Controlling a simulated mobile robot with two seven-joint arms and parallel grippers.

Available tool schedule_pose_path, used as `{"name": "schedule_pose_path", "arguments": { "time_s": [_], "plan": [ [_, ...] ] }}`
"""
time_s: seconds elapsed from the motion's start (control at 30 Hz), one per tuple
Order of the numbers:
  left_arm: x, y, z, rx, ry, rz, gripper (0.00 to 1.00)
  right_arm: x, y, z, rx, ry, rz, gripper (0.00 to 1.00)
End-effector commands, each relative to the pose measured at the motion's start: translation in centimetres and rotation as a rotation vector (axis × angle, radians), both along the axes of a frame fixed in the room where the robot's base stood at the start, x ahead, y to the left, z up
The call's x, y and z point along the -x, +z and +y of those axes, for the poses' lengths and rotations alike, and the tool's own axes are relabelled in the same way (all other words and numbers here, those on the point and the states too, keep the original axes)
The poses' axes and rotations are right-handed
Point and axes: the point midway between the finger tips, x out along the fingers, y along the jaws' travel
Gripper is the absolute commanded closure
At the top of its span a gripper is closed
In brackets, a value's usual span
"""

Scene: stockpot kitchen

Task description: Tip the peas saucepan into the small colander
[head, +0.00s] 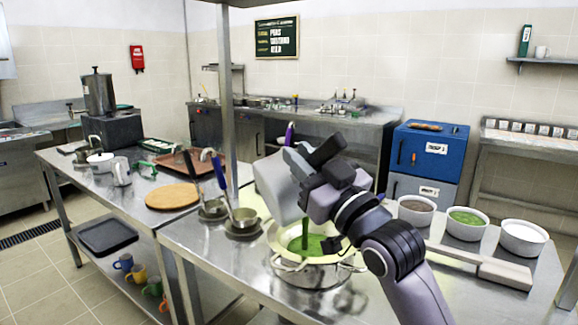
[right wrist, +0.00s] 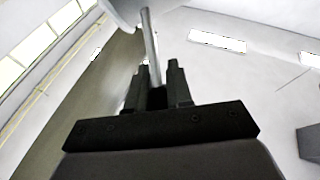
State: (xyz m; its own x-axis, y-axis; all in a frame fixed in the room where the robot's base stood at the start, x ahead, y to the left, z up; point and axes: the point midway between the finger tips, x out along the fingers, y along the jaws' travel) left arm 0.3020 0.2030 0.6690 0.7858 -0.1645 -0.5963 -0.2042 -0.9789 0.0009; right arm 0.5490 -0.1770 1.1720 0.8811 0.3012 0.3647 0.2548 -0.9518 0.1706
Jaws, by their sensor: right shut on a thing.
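The saucepan (head: 273,188), pale grey, is tipped steeply over the small colander (head: 276,241). A green stream (head: 306,230) runs from it into the colander, and green peas (head: 318,245) lie inside. The colander is cream-coloured and sits in a metal pot with side handles (head: 312,273). My right gripper (head: 307,172) is above and right of the colander. In the right wrist view, my right gripper (right wrist: 157,85) is shut on the saucepan's thin metal handle (right wrist: 150,45), and part of the pan (right wrist: 118,10) shows at the top edge. My left gripper is not in view.
Bowls of brown (head: 416,206), green (head: 466,219) and white (head: 523,234) contents stand at the right of the counter. A long flat grey-handled tool (head: 503,272) lies before them. Small metal pans (head: 244,222) stand left of the colander, near an upright post (head: 226,90).

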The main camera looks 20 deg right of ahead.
Motion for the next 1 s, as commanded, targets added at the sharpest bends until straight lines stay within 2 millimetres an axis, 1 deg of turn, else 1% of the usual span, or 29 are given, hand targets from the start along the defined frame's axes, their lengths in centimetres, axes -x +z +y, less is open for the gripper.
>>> {"name": "schedule_pose_path", "arguments": {
  "time_s": [0.03, 0.57, 1.0],
  "plan": [
    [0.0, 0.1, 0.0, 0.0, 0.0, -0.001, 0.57, 0.0, 0.3, -0.4, -0.029, 0.0, -0.005, 1.0],
    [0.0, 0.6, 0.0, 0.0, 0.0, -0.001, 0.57, -0.4, 0.0, -4.7, -0.314, 0.001, 0.026, 1.0],
    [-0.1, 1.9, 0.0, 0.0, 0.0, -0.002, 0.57, -0.8, -0.4, -8.3, -0.542, 0.001, 0.052, 1.0]
  ]
}}
